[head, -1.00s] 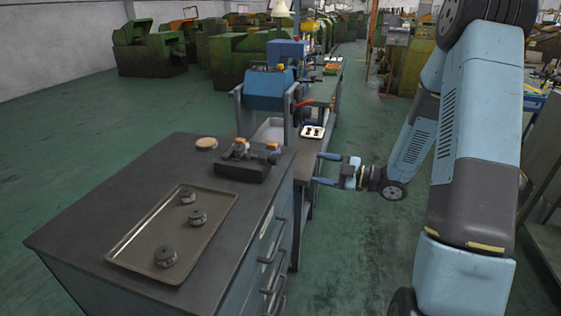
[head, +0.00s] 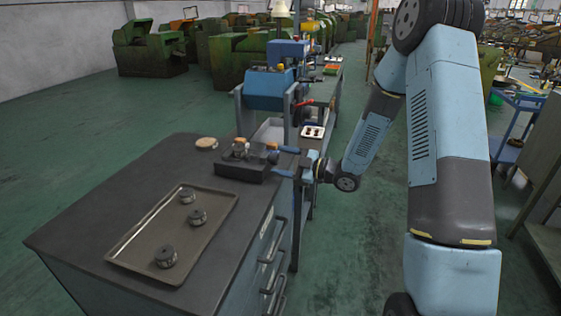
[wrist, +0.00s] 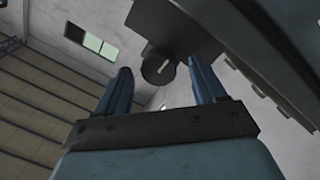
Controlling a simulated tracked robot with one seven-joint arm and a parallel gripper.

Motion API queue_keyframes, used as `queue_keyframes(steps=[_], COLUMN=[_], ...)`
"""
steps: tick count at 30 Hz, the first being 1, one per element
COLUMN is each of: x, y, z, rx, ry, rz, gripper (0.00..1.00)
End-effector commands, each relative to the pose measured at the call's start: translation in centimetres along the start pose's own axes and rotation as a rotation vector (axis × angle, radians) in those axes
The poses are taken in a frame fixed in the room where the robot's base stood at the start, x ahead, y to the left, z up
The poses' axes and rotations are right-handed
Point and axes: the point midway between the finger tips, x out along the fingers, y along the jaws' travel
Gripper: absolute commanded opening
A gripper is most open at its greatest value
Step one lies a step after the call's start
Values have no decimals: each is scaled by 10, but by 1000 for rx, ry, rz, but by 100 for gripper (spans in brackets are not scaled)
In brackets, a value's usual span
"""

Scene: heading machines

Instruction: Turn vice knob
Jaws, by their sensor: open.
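The vice (head: 240,171) is a dark block on top of the cabinet, near its right rear edge in the head view. In the wrist view, its round dark knob (wrist: 158,70) with a light mark on its face shows in front of a dark block (wrist: 175,25). My gripper (head: 284,161) is open and empty at the vice's right end. In the wrist view, the knob lies ahead between the two blue fingers, with a visible gap on each side. I cannot tell how far the fingertips are from it in depth.
The cabinet top (head: 100,215) carries a metal tray (head: 140,240) with 3 round dark parts and a flat tan disc (head: 206,143). A blue machine (head: 268,90) and a small white tray (head: 313,132) stand behind. The floor right of the cabinet (head: 350,250) is clear.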

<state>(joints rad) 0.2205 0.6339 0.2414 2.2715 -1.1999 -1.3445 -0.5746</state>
Motion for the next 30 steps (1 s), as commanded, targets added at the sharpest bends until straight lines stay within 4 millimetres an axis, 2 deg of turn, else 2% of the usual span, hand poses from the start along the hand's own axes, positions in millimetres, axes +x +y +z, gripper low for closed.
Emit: queue_keyframes(steps=[4, 13, 30], x=[9, 10, 10], y=[0, 0, 0], z=[0, 0, 0], rx=[0, 0, 1], ry=[1, 0, 0], rz=[-1, 0, -1], gripper=[70, 70, 16])
